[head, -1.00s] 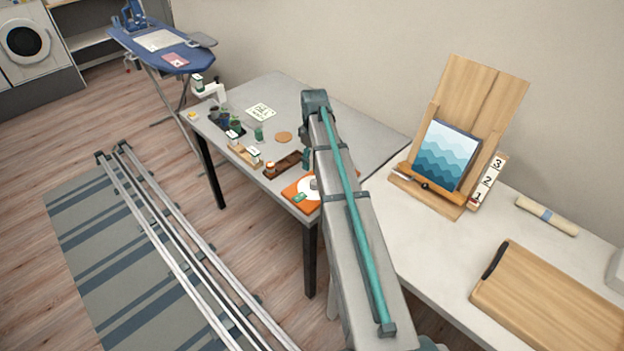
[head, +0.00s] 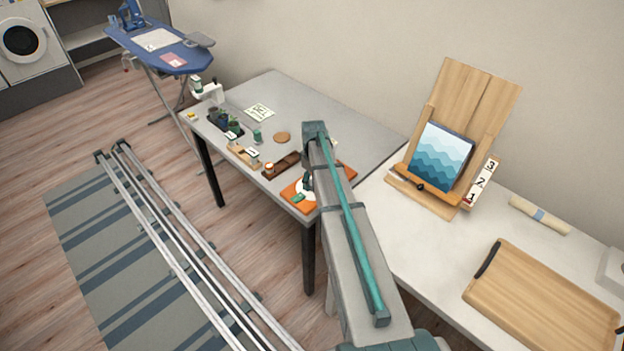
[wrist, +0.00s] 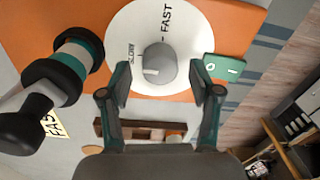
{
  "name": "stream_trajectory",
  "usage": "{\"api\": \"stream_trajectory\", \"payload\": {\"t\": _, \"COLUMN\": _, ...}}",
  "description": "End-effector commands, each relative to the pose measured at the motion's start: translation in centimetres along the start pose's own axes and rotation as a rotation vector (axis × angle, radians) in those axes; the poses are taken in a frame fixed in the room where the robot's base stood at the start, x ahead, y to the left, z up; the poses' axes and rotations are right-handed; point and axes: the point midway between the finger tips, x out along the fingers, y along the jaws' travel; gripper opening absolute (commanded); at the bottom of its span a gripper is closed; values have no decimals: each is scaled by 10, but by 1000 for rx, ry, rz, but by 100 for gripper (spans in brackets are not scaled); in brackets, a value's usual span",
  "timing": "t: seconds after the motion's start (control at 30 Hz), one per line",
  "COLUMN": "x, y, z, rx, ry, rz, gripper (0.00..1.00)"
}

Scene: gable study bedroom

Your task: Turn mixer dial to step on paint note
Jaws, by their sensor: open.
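The mixer's orange base (head: 343,180) sits at the near corner of the grey table. In the wrist view the base (wrist: 205,20) carries a white dial plate (wrist: 122,30) marked SLOW and FAST, with a round grey knob (wrist: 158,62). I cannot tell the knob's exact setting. My gripper (wrist: 160,82) is open, its fingers on either side of the knob's near edge with visible gaps. In the head view my gripper (head: 307,182) hangs over the dial. A card reading "FAS" (wrist: 54,122) is partly hidden. A paper note (head: 260,112) lies farther back, its writing unreadable.
A black and teal cylindrical part (wrist: 70,65) stands close left of my fingers. A green 0/1 switch (wrist: 222,67) is at right. A brown tray (head: 280,167), a cork disc (head: 282,137) and paint pots are on the table. An easel (head: 440,155) stands at right.

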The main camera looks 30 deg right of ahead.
Motion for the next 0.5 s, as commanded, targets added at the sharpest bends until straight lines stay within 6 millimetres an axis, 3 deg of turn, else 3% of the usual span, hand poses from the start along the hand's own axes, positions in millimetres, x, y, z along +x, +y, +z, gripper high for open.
{"api": "stream_trajectory", "payload": {"t": 0.37, "x": 3, "y": 0, "z": 0, "rx": 0, "ry": 1, "rz": 1, "gripper": 61}}
{"api": "stream_trajectory", "payload": {"t": 0.5, "x": 3, "y": 0, "z": 0, "rx": 0, "ry": 1, "rz": 1, "gripper": 38}}
